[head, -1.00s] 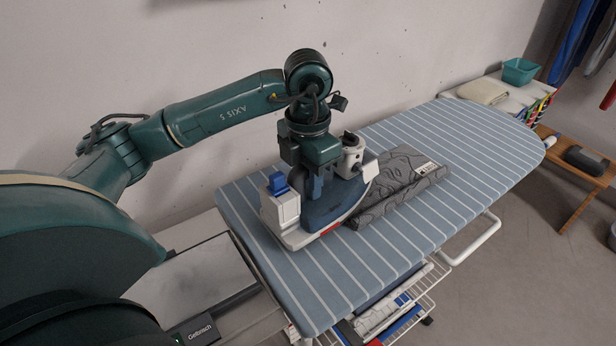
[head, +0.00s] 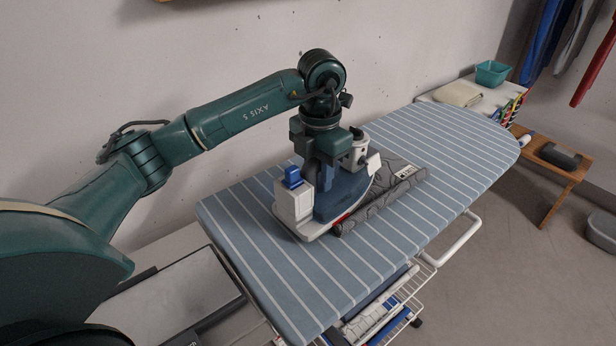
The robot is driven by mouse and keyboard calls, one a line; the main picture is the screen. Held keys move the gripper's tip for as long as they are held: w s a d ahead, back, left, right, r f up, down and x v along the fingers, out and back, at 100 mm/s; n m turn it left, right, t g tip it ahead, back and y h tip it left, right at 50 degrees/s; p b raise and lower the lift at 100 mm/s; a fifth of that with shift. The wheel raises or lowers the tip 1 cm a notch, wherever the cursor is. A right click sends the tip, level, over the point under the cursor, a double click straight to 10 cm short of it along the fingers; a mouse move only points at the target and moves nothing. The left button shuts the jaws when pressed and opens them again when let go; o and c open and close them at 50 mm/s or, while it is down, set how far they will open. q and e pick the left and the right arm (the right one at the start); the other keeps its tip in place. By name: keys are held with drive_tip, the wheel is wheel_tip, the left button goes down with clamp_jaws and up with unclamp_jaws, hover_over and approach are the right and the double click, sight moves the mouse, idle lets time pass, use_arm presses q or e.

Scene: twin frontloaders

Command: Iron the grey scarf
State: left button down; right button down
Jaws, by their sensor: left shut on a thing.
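The grey patterned scarf (head: 382,201) lies on the blue striped ironing board (head: 270,262), with its near edge rolled or folded and a white label at its right end. My left gripper (head: 326,180) is shut on the white and blue iron (head: 296,206), gripping it from above. The iron stands at the left part of the scarf and hides that part. Whether its soleplate touches the cloth, I cannot tell. My right gripper is not in view.
A teal basket (head: 491,74) and a folded cream cloth (head: 457,94) sit on a white surface behind the board's far end. A wooden bench (head: 562,176) and a grey tub (head: 601,232) stand at right. The board's right half is clear.

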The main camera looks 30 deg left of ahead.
sight(361, 151)
use_arm(q)
drive_tip(key=shift+w+d, duration=0.3)
drive_tip(key=shift+w, duration=0.35)
drive_tip(key=shift+w+d, duration=0.25)
drive_tip(key=shift+w, duration=0.4)
drive_tip(key=shift+w+d, duration=0.3)
drive_tip(key=shift+w, duration=0.35)
drive_tip(key=shift+w+d+r, duration=0.1)
drive_tip(key=shift+w+d, duration=0.35)
drive_tip(key=shift+w, duration=0.6)
drive_tip(key=shift+w+d+f, duration=0.1)
drive_tip(key=shift+w+d, duration=0.3)
drive_tip(key=shift+w, duration=0.65)
drive_tip(key=shift+w+d+r, duration=0.1)
drive_tip(key=shift+w+d, duration=0.35)
drive_tip(key=shift+w, duration=0.6)
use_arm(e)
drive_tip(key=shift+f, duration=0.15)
use_arm(q)
drive_tip(key=shift+w, duration=0.1)
